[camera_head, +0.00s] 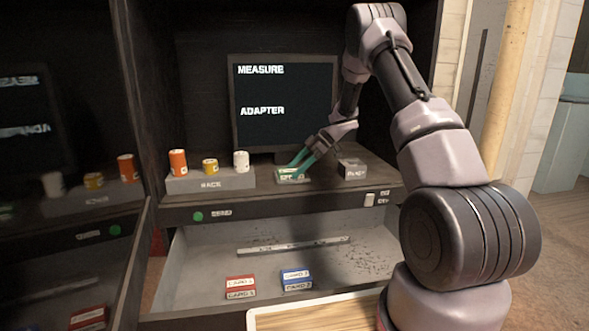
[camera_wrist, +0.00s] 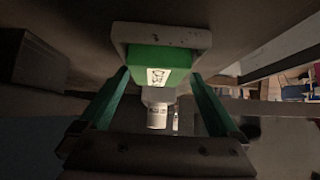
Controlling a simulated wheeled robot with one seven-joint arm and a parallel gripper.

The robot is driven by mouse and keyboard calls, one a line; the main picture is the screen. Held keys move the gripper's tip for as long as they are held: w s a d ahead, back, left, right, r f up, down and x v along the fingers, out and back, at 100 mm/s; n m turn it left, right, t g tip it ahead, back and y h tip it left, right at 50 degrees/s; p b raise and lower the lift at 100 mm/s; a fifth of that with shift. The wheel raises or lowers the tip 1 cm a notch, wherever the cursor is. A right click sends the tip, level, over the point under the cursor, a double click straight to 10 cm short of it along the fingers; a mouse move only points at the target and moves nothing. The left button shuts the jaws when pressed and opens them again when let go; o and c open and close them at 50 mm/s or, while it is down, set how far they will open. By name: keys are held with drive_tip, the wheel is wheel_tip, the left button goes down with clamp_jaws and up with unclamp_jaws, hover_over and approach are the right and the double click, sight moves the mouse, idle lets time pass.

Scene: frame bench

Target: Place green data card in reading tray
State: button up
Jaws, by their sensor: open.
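The green data card (camera_wrist: 160,65) has a white label and sits at a small grey tray (camera_wrist: 190,38) in the wrist view. In the head view, the tray (camera_head: 303,180) is on the bench shelf below the screen, with green showing on it, partly hidden by my fingers. My gripper (camera_head: 302,164) is open at the tray. In the wrist view, its two teal fingers (camera_wrist: 163,100) stand on either side of the card, with gaps visible. I cannot tell whether the card is fully seated.
A grey rack (camera_head: 211,182) with orange, yellow and white cylinders stands left of the tray. A dark block (camera_head: 352,169) stands close on the right. The screen (camera_head: 284,100) is behind.

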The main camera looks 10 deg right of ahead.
drive_tip(key=v, duration=1.1)
drive_tip(key=w+a+r+m+t, duration=0.1)
drive_tip(key=w+r+m+t, duration=0.3)
drive_tip(key=r, duration=0.6)
drive_tip(key=w+a+r+m+t, duration=0.1)
drive_tip(key=w+r+t, duration=0.1)
drive_tip(key=r+t, duration=0.6)
drive_tip(key=s+d+r+m+t+h, duration=0.2)
drive_tip(key=s+d+r+m+h, duration=0.15)
drive_tip(key=r, duration=0.45)
drive_tip(key=s+d+r+m+t+h, duration=0.1)
drive_tip(key=s+d+r+m+h, duration=0.2)
drive_tip(key=s+r+m+h, duration=0.35)
drive_tip(key=s+d+f+m+g+h, duration=0.1)
drive_tip(key=s+m, duration=0.1)
drive_tip(key=s, duration=0.5)
drive_tip(key=s+d+f+m+g, duration=0.1)
drive_tip(key=s+m+g, duration=0.15)
drive_tip(key=s, duration=0.45)
drive_tip(key=s+a+f+m+g+y, duration=0.1)
drive_tip(key=s+a+f, duration=0.3)
drive_tip(key=s, duration=0.6)
drive_tip(key=s+a+f+m+g+y, duration=0.1)
drive_tip(key=s+a+f, duration=0.4)
drive_tip(key=s, duration=0.5)
drive_tip(key=shift+f+m+g+y, duration=0.35)
drive_tip(key=shift+f+g+y, duration=0.1)
drive_tip(key=shift+g+y, duration=0.6)
